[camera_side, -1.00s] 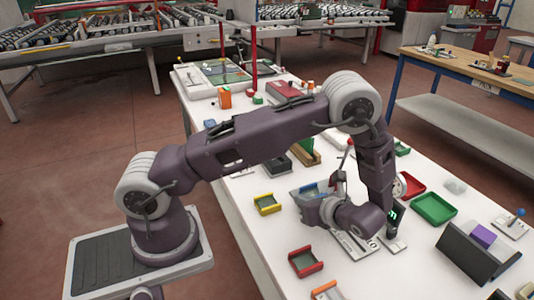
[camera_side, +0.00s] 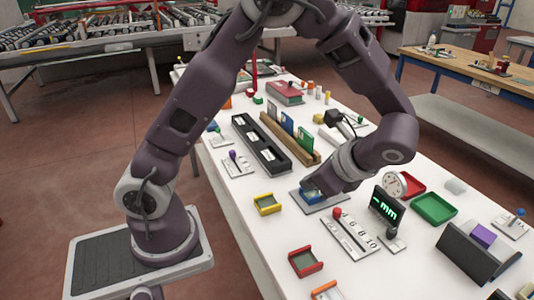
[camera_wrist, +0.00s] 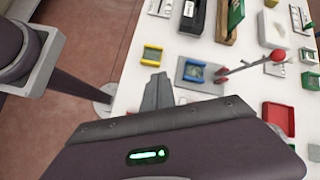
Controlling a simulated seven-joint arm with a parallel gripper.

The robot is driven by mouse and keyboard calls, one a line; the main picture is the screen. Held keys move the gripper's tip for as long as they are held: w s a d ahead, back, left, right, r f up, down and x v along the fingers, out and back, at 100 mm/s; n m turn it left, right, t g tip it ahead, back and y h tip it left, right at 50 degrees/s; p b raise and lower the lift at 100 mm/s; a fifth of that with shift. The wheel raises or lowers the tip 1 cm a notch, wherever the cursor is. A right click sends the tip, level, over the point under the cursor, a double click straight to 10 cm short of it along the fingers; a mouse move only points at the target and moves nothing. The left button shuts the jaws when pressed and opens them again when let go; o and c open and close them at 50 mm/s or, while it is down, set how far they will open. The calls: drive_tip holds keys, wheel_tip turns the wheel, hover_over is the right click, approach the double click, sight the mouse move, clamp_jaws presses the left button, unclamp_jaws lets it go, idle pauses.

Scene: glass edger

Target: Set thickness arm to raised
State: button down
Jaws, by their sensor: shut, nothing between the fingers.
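In the wrist view a rod with a red ball end (camera_wrist: 278,55), which looks like the thickness arm, slants over the right side of a grey plate (camera_wrist: 184,86) with a blue-framed pad (camera_wrist: 195,72). Its exact angle is hard to tell. In the side view the plate (camera_side: 300,199) is partly covered by my gripper (camera_side: 312,186), and the rod is hidden behind my wrist. My gripper is shut and empty; its grey fingers also show in the wrist view (camera_wrist: 157,82), left of the pad. Whether they touch anything is unclear.
A number scale with a red knob (camera_side: 337,213), a display reading "- mm" (camera_side: 386,207) and a dial (camera_side: 395,184) stand close by. A yellow tray (camera_side: 266,204), red tray (camera_side: 306,261) and green tray (camera_side: 434,208) surround them. A black rack (camera_side: 260,145) lies behind.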

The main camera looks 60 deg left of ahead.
drive_tip(key=s+r+n+t+h, duration=0.3)
drive_tip(key=s+r+n+h, duration=0.3)
drive_tip(key=s+r+n, duration=0.2)
wheel_tip(320, 180, up, 2)
drive_tip(key=shift+s+d, duration=0.3)
drive_tip(key=shift+s, duration=0.9)
drive_tip(key=s+d+r+n+t+h, duration=0.2)
drive_tip(key=s+n+t, duration=0.1)
drive_tip(key=s+n, duration=0.1)
drive_tip(key=shift+s+n+t, duration=0.4)
drive_tip(key=shift+s, duration=0.3)
drive_tip(key=shift+r, duration=0.1)
